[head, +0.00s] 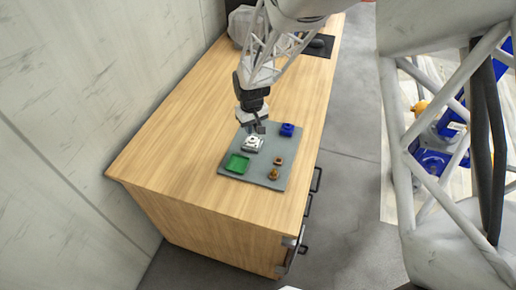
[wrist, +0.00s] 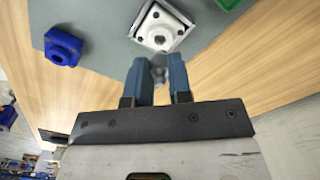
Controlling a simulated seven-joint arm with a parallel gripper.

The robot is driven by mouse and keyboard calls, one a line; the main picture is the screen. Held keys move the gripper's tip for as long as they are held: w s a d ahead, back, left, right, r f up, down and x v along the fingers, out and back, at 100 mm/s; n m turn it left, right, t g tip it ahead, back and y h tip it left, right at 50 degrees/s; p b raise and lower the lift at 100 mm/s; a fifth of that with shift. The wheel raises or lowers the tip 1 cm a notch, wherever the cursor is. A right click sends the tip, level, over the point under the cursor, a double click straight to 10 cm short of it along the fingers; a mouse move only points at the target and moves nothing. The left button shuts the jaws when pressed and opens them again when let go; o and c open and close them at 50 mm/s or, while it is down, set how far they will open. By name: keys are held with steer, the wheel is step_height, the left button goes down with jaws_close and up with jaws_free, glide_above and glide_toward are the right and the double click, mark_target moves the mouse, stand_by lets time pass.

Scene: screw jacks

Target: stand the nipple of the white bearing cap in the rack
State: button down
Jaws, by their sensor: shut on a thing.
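The white bearing cap (head: 253,143) sits on a grey mat (head: 259,181). It is a square white block with a round hole in its middle, and it also shows at the top of the wrist view (wrist: 160,27). My gripper (head: 260,129) is just behind the cap, over the mat's far edge. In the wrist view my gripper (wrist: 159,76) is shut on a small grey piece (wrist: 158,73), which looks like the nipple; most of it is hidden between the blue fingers. I cannot tell for sure which thing is the rack.
A blue block with a round opening (head: 287,130) is on the mat's far right. A green tray (head: 237,163) is at the near left. A small brown piece (head: 279,160) and a brass piece (head: 273,174) are at the right. Bare wooden tabletop (head: 185,135) lies left of the mat.

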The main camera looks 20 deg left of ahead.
steer(key=r, duration=0.1)
glide_above(278, 162)
steer(key=shift+s, duration=0.1)
stand_by(0.4)
steer(key=shift+n, duration=0.4)
steer(key=shift+f, duration=2.5)
steer(key=shift+n, duration=0.3)
steer(key=shift+f, duration=1.05)
steer(key=c, duration=1)
jaws_free()
